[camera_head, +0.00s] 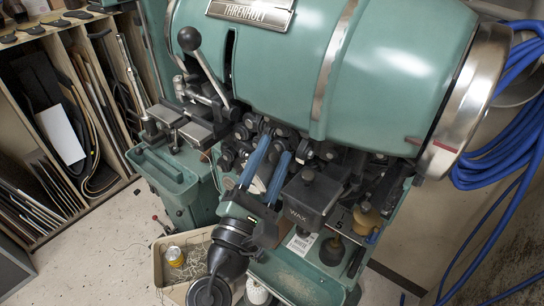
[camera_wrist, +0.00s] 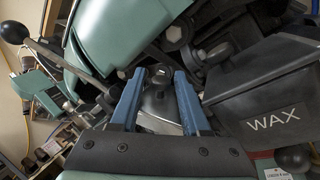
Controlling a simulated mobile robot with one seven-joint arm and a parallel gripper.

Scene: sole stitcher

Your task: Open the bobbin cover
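My gripper (camera_head: 275,147) reaches up into the dark mechanism under the green machine's drum. Its two blue fingers are parted, and they also show in the wrist view (camera_wrist: 159,75). Between them in the wrist view is a silvery metal part (camera_wrist: 160,105) with a dark round knob (camera_wrist: 160,74) at its upper end. This may be the bobbin cover, but I cannot be sure. I see no finger clearly closed on it; contact is hard to tell. The fingers and my wrist hide part of this area in the head view.
A dark box marked WAX (camera_head: 311,190) stands close to the right of my fingers. A black-ball lever (camera_head: 189,39) is at the upper left. A green tray (camera_head: 163,170) juts out at left. Blue hoses (camera_head: 515,130) hang at right. A bin (camera_head: 186,252) stands below.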

